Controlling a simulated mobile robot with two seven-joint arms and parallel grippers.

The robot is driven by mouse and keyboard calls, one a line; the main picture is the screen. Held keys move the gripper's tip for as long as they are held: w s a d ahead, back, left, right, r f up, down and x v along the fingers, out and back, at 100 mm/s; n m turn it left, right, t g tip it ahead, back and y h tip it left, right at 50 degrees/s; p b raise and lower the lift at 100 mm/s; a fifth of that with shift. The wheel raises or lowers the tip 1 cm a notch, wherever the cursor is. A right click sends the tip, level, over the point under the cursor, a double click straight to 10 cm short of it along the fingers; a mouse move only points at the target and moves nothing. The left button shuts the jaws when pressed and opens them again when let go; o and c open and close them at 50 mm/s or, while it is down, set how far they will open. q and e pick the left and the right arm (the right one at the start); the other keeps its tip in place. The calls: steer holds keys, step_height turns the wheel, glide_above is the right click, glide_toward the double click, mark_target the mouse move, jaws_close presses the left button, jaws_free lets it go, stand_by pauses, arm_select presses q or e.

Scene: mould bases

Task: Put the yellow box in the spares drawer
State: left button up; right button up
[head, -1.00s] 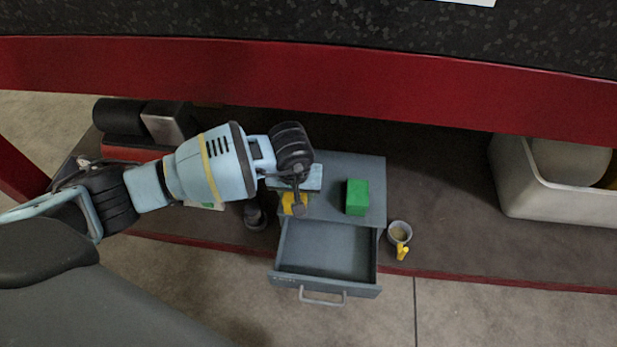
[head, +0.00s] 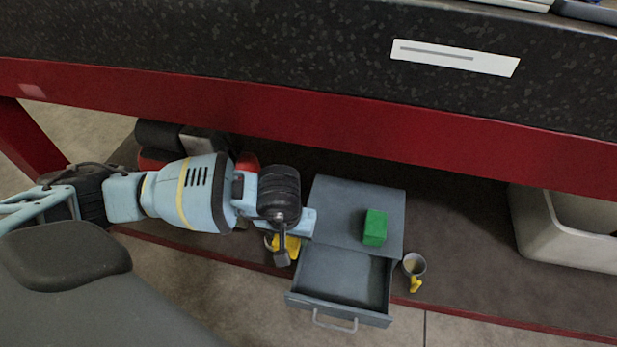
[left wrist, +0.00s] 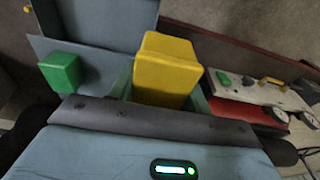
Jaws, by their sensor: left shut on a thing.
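The yellow box (head: 292,246) is held in my left gripper (head: 283,242), just left of the grey drawer cabinet (head: 330,205). Much of the box is hidden by the gripper in the head view. In the left wrist view the yellow box (left wrist: 165,72) stands out large between the fingers. The cabinet's drawer (head: 345,277) is pulled open toward the front and looks empty. I cannot read a label on it. My right gripper is not in view.
A green box (head: 375,227) sits on top of the cabinet. A grey mug (head: 414,264) with a yellow handle stands right of the drawer. A pale bin (head: 530,225) is at the far right. The red-edged bench (head: 300,115) overhangs the shelf.

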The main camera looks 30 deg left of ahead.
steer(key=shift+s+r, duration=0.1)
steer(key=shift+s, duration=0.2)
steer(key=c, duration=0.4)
arm_select(q)
steer(key=s+d+r+m, duration=0.1)
steer(key=s+r+m, duration=0.2)
steer(key=r, duration=1.7)
steer(key=shift+s+r+h, duration=0.3)
steer(key=shift+s, duration=0.2)
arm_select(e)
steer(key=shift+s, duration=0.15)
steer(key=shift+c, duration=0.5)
